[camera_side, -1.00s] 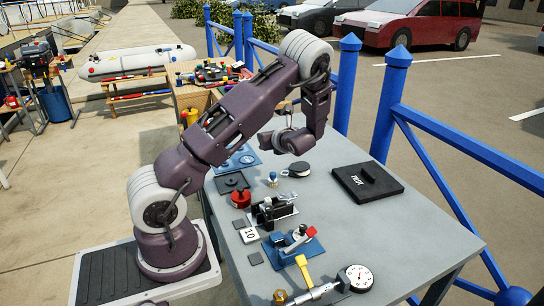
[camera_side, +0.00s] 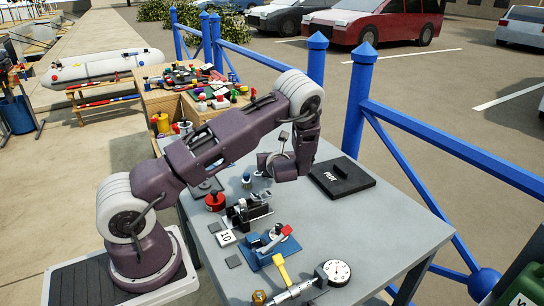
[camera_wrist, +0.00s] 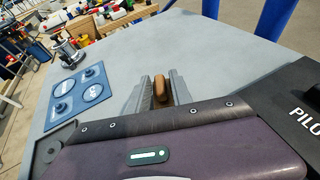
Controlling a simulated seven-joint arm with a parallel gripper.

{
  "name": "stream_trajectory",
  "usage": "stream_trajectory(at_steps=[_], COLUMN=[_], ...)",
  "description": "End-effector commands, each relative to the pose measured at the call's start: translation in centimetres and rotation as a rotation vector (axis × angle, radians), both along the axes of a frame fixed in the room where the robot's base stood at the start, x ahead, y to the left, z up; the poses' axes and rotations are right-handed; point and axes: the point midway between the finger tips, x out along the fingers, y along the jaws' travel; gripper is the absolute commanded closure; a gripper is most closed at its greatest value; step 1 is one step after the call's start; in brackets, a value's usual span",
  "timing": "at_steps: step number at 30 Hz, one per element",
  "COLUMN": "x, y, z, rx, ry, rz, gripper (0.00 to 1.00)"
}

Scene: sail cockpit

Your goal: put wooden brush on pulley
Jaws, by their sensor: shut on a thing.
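The wooden brush (camera_wrist: 160,88) is a small brown rounded piece in the wrist view. My gripper (camera_wrist: 161,94) is shut on it, with a grey finger on each side. In the side view my gripper's hand (camera_side: 287,168) is low over the table, left of the black case; its fingertips and the brush cannot be made out there. A small dark and silver piece, perhaps the pulley (camera_side: 262,161), shows just left of the hand, mostly hidden by it. I cannot see the pulley clearly in the wrist view.
The black PILOT case (camera_side: 342,180) lies right of my gripper. A red knob (camera_side: 215,201), a black and silver device (camera_side: 248,211) and a blue-based tool (camera_side: 270,248) stand nearer. A blue panel (camera_wrist: 80,97) lies left in the wrist view. Blue railing (camera_side: 400,155) borders the table.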

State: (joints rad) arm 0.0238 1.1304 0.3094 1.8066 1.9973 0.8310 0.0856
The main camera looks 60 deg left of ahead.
Motion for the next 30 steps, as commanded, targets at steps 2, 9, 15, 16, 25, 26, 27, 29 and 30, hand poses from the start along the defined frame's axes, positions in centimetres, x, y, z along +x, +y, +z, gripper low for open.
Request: stream_trajectory(at_steps=[2,9,15,16,25,26,27,29,30], x=[0.0,0.0,0.0,0.0,-1.2,-1.5,-1.9,-2.5,-2.8], y=[0.0,0.0,0.0,0.0,-3.2,-4.0,-4.9,-6.3,-7.2], z=[0.0,-0.2,-0.2,-0.2,1.5,1.8,2.2,2.9,3.2], rx=[0.000,0.000,0.000,0.000,-0.002,-0.003,-0.002,-0.001,-0.002], ry=[0.000,0.000,0.000,0.000,0.000,0.001,0.000,0.000,0.001], rz=[0.000,0.000,0.000,0.000,-0.004,-0.004,-0.004,-0.004,-0.003], gripper=[1.00,0.56,0.52,0.52,0.52,0.52,0.52,0.52,0.52])
